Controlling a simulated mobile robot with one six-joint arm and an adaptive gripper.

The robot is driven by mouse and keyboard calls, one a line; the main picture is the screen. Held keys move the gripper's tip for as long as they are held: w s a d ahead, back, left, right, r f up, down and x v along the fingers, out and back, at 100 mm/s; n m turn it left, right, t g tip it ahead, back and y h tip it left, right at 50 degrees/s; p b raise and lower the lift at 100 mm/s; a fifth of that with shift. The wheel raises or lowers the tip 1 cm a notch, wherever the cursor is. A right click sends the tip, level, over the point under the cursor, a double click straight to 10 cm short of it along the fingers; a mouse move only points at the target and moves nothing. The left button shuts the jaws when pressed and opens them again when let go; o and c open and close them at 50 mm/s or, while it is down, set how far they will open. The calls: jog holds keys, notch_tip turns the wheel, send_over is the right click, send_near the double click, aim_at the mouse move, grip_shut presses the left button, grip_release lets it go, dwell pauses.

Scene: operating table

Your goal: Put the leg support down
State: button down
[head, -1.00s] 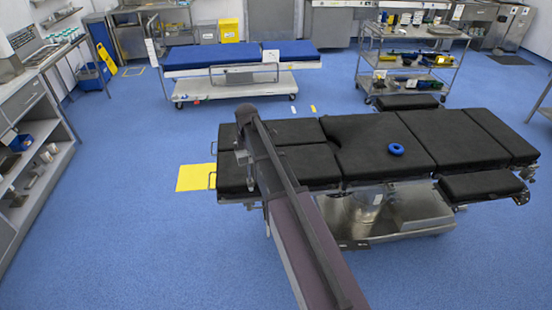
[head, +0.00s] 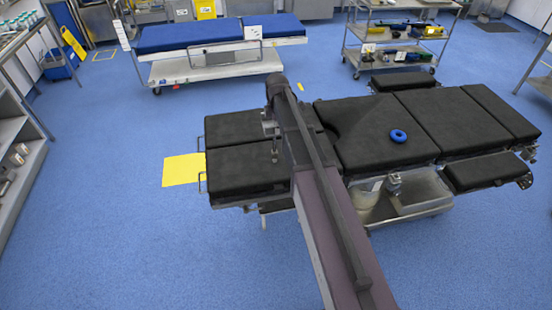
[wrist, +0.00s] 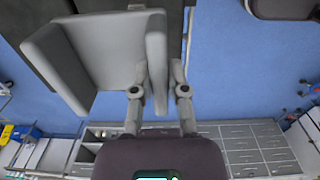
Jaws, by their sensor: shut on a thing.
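In the wrist view a pale grey leg support (wrist: 98,62), shaped like a trough with raised sides, is held at one side wall. My gripper (wrist: 158,75) has a finger on each side of that wall and is shut on it. The leg support is off the floor. In the head view my arm reaches over the black operating table (head: 385,152), and I cannot make out the gripper or leg support there.
A blue ring (head: 398,136) lies on the operating table pads. A yellow patch (head: 183,170) is on the floor left of the table. A blue-topped trolley (head: 190,36) and a steel shelf cart (head: 385,48) stand behind. Blue floor is open in front and left.

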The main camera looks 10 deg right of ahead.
dwell(0.4)
jog(key=s+r+p, duration=0.2)
jog(key=s, duration=0.5)
jog(key=s+d+r+p, duration=0.1)
jog(key=s+r+p, duration=0.1)
jog(key=s, duration=0.5)
jog(key=shift+s+d+r+p, duration=0.15)
jog(key=shift+d+r+p, duration=0.05)
jog(key=shift+r+p, duration=0.15)
jog(key=w, duration=0.5)
jog(key=w+a+f+b, duration=0.1)
jog(key=w, duration=0.8)
jog(key=shift+w+a+f, duration=0.2)
jog(key=shift+w+a, duration=0.1)
jog(key=shift+w, duration=0.05)
jog(key=shift+w+b, duration=0.3)
jog(key=shift+w, duration=0.3)
jog(key=shift+f+b, duration=1.75)
jog(key=shift+f, duration=0.05)
